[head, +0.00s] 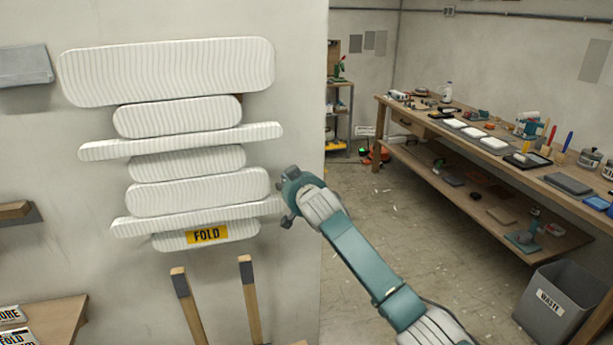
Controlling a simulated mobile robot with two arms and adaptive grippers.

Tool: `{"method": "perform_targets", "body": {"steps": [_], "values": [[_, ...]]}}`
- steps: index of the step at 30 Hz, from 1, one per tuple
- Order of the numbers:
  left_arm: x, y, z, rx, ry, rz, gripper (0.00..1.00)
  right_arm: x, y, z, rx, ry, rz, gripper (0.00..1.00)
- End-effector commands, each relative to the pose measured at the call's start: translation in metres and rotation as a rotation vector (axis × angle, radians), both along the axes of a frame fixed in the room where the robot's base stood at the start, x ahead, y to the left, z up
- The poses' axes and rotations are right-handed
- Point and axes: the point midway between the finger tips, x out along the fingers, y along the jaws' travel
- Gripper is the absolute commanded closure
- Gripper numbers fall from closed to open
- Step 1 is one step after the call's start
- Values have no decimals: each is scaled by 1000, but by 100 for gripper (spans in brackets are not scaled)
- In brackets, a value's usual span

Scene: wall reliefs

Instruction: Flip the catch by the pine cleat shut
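I cannot pick out a catch for certain in the head view. My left gripper is out of view.
A yellow FOLD label (207,235) is on the lowest bar. Two upright wooden bars (254,305) stand below. A grey ledge (25,66) and a wooden shelf (55,318) are at left. A workbench (540,170) and waste bin (556,303) stand right, with open floor between.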

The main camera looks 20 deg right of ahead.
Motion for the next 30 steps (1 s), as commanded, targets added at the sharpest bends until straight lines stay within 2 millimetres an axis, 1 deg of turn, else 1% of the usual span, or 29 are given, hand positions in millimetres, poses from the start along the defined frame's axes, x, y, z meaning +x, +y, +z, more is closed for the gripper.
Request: {"method": "perform_targets", "body": {"steps": [1,4,5,6,11,18,21,25,30], "values": [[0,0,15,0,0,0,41,1,-3,17,0,-2,-1,100],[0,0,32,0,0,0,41,3,-8,36,1,-1,-2,100],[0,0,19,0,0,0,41,-3,-7,23,-1,1,-1,100],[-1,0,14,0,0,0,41,-9,-7,23,-1,-1,0,100],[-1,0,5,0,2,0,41,-33,-10,29,-1,-3,0,100],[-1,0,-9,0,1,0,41,-72,-13,39,-1,-3,0,100],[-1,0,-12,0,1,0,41,-83,-14,42,-1,-1,0,100],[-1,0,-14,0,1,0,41,-92,-15,46,-1,-1,-1,100],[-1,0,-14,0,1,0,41,-95,-16,47,-1,0,-1,100]]}}
